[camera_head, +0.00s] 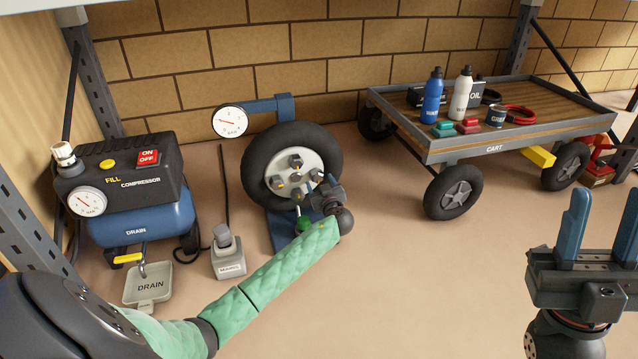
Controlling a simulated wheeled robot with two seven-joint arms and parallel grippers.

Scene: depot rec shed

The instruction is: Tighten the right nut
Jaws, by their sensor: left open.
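A wheel with a black tyre (256,150) and a white hub (295,148) stands upright on a blue stand (283,232). The hub carries several nuts: a top one (295,160), a left one (276,182), a bottom one (297,194) and the right nut (316,175). My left gripper (316,186) is open, at the lower right of the hub, close to the right nut. I cannot tell whether it touches the nut, as its fingers are small and dark here. My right gripper (604,205) is open and empty at the right edge, far from the wheel.
A blue compressor (140,220) with a drain tray (150,283) stands left. A small grey box (228,262) sits on the floor beside it. A loaded cart (500,150) stands at back right. A gauge (229,122) is left of the tyre. The middle floor is clear.

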